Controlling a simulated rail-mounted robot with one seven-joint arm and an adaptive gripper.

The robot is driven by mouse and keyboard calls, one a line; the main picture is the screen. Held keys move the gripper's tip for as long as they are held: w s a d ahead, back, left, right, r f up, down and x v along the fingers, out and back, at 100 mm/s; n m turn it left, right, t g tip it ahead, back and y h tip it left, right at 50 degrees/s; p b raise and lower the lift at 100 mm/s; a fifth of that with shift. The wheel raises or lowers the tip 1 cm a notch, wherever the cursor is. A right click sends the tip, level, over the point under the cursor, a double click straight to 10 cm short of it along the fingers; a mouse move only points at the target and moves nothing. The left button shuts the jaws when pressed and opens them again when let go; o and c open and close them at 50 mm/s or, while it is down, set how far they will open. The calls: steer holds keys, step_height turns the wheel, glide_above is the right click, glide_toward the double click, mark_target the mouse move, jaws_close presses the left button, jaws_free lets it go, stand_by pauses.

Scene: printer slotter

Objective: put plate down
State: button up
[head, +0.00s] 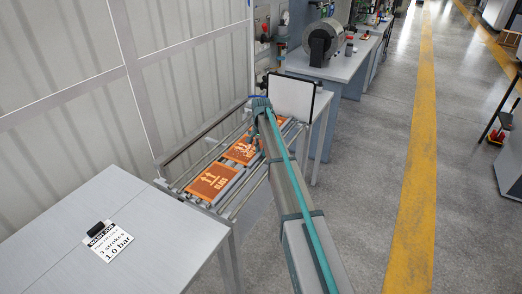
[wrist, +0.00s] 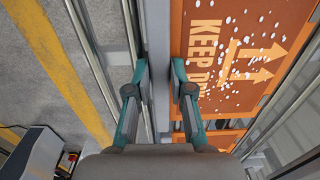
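My gripper (wrist: 160,72) shows in the wrist view with its two teal fingers a little apart. A narrow grey strip runs up the picture in the gap between them. I cannot tell whether this is a plate seen edge-on and gripped, or a rail below. In the head view my gripper (head: 262,104) is over the right side of the roller rack, and its fingertips are too small to read. A white plate-like panel (head: 292,97) with dark edges stands upright just beyond it. I cannot tell whether the gripper touches it.
Orange printed boards (head: 214,181) lie on the roller rack (head: 165,184); one also shows in the wrist view (wrist: 246,45), flecked with white. A grey table (head: 130,235) with a label stands at the near left. Open floor (head: 365,215) lies to the right.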

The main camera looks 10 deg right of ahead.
steer(key=o, duration=0.3)
steer(key=shift+o, duration=0.2)
steer(key=shift+r, duration=0.1)
step_height(320, 180, up, 12)
steer(key=b, duration=0.2)
steer(key=shift+b, duration=0.4)
